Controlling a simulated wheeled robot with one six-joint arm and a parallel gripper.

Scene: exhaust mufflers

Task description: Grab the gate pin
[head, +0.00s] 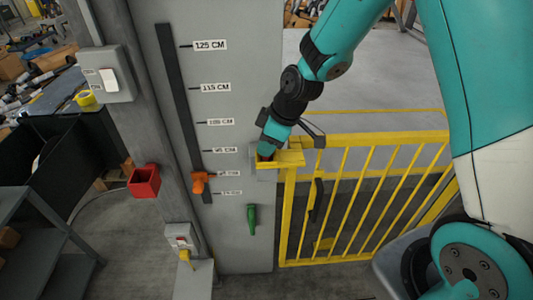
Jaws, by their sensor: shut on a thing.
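The yellow gate (356,138) stands closed beside the grey panel, with a yellow latch bracket (288,159) at its upper left corner. My gripper (265,152) reaches down to the left end of this bracket. It is shut on the gate pin (266,157), of which only a small dark reddish bit shows at the fingertips. The rest of the pin is hidden by the gripper and bracket, so I cannot tell how deep it sits.
The grey panel (230,235) carries height labels and a dark slot with an orange slider (200,182). A green handle (251,218) is below my gripper. A red box (144,181) and a switch box (106,75) are on the left post. A black handle (316,200) is on the gate.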

